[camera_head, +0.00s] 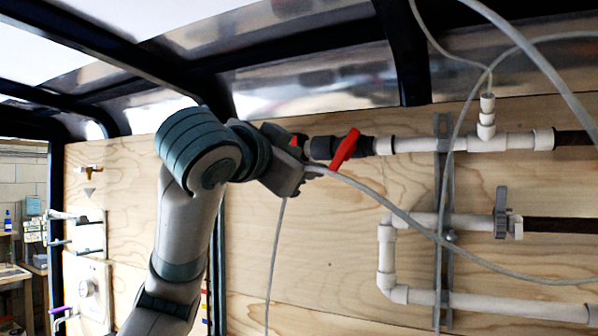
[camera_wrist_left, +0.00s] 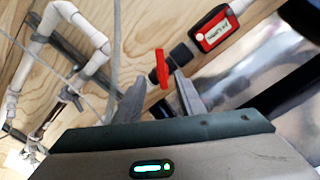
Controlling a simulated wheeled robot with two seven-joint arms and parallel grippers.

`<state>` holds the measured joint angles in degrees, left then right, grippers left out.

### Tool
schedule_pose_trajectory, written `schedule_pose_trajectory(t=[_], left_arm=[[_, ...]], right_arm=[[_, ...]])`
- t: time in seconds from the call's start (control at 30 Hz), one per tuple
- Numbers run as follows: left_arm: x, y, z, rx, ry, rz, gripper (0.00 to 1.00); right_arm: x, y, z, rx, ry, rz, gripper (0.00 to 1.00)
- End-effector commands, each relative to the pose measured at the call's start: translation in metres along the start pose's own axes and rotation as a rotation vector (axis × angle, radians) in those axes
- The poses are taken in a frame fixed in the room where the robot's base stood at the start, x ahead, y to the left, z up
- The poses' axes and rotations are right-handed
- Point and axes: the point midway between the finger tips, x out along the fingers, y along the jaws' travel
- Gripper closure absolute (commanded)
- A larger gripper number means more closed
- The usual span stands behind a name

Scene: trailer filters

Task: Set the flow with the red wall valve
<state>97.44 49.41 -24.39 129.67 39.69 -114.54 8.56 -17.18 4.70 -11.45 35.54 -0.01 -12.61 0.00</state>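The red valve handle (camera_head: 344,149) sits on a black valve body (camera_head: 322,148) in line with a white pipe on the plywood wall. My left gripper (camera_head: 303,165) is just left of the handle in the head view. In the left wrist view the red handle (camera_wrist_left: 162,67) appears between and just beyond the two grey fingertips. The fingers are apart, with a visible gap between them. I cannot tell whether either finger touches the handle. The gripper hides part of the pipe left of the valve. My right gripper is in neither view.
A red device with a white label (camera_wrist_left: 214,31) is beside the valve, mostly hidden in the head view. A grey hose (camera_head: 400,212) passes close to the gripper. A grey-handled valve (camera_head: 501,212) is on the lower pipe. Bare plywood (camera_head: 325,250) is below.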

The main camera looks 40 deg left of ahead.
Motion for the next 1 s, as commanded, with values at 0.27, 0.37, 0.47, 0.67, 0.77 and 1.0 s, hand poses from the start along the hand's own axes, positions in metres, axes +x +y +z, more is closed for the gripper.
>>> schedule_pose_trajectory(t=[0.27,0.37,0.47,0.67,0.77,1.0], left_arm=[[-0.0122,0.0,0.0013,-0.001,-0.003,-0.001,0.64],[-0.0128,0.0001,0.0011,-0.001,-0.003,0.0,0.64],[-0.0127,0.0001,0.001,-0.001,-0.003,0.0,0.64],[-0.0126,0.0,0.0009,-0.001,-0.003,0.0,0.64],[-0.0126,0.0,0.0009,-0.001,-0.003,0.0,0.64],[-0.0126,0.0,0.0009,-0.001,-0.002,0.0,0.64]], right_arm=[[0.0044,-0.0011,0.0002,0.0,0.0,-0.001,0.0],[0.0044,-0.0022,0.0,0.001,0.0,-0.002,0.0],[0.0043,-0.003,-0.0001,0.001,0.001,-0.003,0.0],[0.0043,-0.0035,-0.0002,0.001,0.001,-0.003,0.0],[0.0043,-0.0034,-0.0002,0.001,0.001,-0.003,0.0],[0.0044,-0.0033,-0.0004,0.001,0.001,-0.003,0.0]])
